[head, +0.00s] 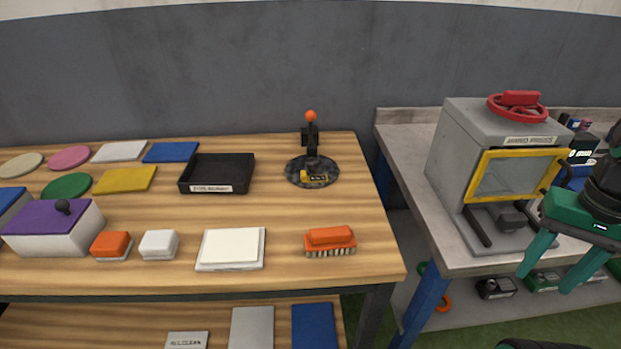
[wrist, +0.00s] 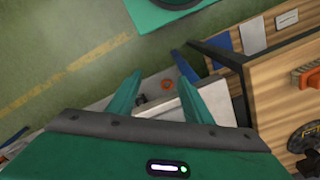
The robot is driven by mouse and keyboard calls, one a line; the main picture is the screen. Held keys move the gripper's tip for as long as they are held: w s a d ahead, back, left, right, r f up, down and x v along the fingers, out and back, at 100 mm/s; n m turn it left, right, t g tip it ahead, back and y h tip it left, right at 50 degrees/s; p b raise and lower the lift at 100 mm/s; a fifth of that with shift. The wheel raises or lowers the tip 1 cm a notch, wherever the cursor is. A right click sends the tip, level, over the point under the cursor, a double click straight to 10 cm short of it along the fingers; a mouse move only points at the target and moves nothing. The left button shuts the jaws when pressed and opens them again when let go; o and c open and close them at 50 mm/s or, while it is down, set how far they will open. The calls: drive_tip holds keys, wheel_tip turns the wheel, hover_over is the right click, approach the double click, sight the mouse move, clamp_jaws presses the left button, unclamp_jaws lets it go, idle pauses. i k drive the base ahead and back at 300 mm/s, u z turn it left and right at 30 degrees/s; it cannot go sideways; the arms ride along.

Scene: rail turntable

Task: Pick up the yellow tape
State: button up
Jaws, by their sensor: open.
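A small yellow and black item (head: 318,179), which looks like the yellow tape, lies on the front part of a dark round turntable (head: 297,178) on the wooden table. A black post with an orange ball (head: 311,116) stands just behind it. In the wrist view, part of the turntable (wrist: 306,136) shows at the right edge; the tape is not clear there. My gripper (head: 544,283) has green fingers and is at the far right, in front of the grey bench, well away from the tape. In the wrist view my gripper (wrist: 155,65) is open, with nothing held between its fingers.
An orange brush (head: 330,241) lies in front of the turntable, and a black tray (head: 217,174) is to its left. A grey machine (head: 485,140) with a yellow-framed door and red wheel stands on the right bench (head: 405,140). A gap separates the bench and table.

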sight(305, 179)
drive_tip(key=z, duration=1.75)
drive_tip(key=k, duration=0.8)
drive_tip(key=u, duration=1.8)
drive_tip(key=i, duration=1)
drive_tip(key=u, duration=0.05)
